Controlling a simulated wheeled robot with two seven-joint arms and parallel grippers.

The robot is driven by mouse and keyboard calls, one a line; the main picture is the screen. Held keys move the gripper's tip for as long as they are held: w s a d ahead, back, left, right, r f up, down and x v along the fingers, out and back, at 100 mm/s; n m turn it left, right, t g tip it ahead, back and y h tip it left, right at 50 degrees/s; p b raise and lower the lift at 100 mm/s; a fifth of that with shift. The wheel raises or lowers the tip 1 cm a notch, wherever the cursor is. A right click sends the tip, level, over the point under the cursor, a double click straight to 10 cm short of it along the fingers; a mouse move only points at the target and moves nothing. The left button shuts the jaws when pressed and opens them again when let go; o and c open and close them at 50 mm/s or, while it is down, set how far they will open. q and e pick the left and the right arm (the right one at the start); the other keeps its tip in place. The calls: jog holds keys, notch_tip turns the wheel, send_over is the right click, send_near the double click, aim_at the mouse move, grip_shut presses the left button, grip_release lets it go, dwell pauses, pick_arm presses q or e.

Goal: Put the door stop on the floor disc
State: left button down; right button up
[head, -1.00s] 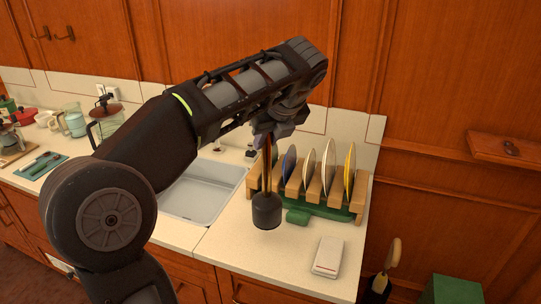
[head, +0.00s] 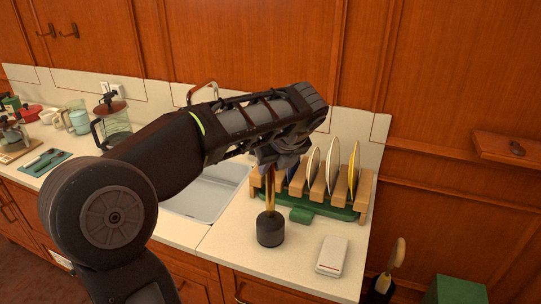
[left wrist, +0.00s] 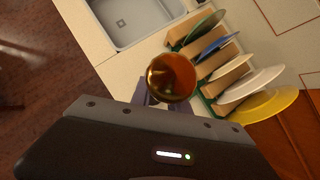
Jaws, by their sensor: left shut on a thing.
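The door stop (head: 270,230) has a dark cylindrical base and a thin brass stem. It is upright at the counter, left of the small white box. I cannot tell whether its base touches the counter. My left gripper (head: 270,167) is shut on the upper part of the stem, pointing down. In the left wrist view the door stop's round brass top (left wrist: 172,77) shows just beyond the jaws. No floor disc shows in either view. My right gripper is not in view.
A wooden plate rack (head: 318,189) with several plates stands just behind the door stop. A green block (head: 301,215) lies in front of the rack. A white box (head: 332,256) lies near the counter's front edge. The sink (head: 205,196) is to the left; a green bin (head: 457,289) stands below right.

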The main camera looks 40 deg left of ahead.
pick_arm(q)
jog(key=shift+f, duration=0.15)
jog(key=c, duration=1.3)
grip_release()
jog(key=shift+f, duration=0.1)
jog(key=shift+o, duration=0.2)
jog(key=p+v, duration=0.5)
jog(key=v, duration=0.7)
